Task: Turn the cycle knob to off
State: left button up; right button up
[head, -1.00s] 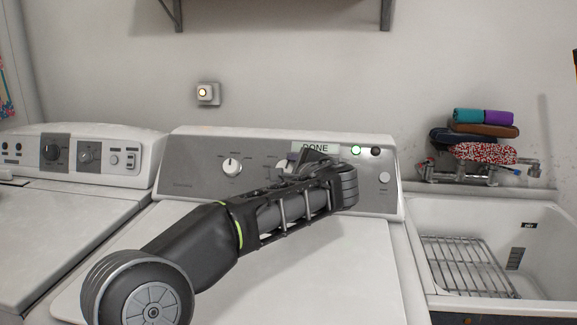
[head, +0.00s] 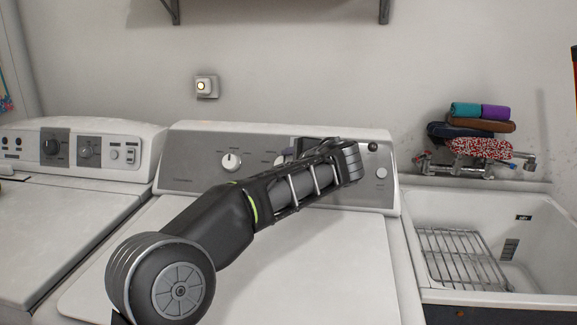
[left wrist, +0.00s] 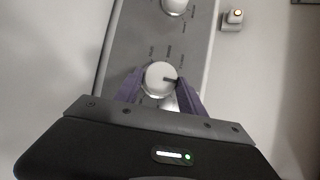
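In the head view my left gripper (head: 290,152) is at the washer's control panel, and my arm hides most of this knob. A second white knob (head: 232,162) stands to its left on the panel and shows at the top of the left wrist view (left wrist: 175,5). The panel lettering is too small to read. My right gripper is not in view.
The grey control panel (head: 200,180) runs along the back of the white washer. Another machine (head: 70,150) stands at left. A white sink (head: 535,235) with a wire rack (head: 460,257) is at right, below folded cloths (head: 480,125). A lit wall switch (head: 206,86) is above the panel.

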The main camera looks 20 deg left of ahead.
pick_arm(q)
jog(key=o, duration=0.4)
jog(key=v, duration=0.7)
jog(key=shift+s+d+r, duration=0.15)
jog(key=shift+s+d, duration=0.05)
jog(key=shift+s, duration=0.1)
dwell(0.3)
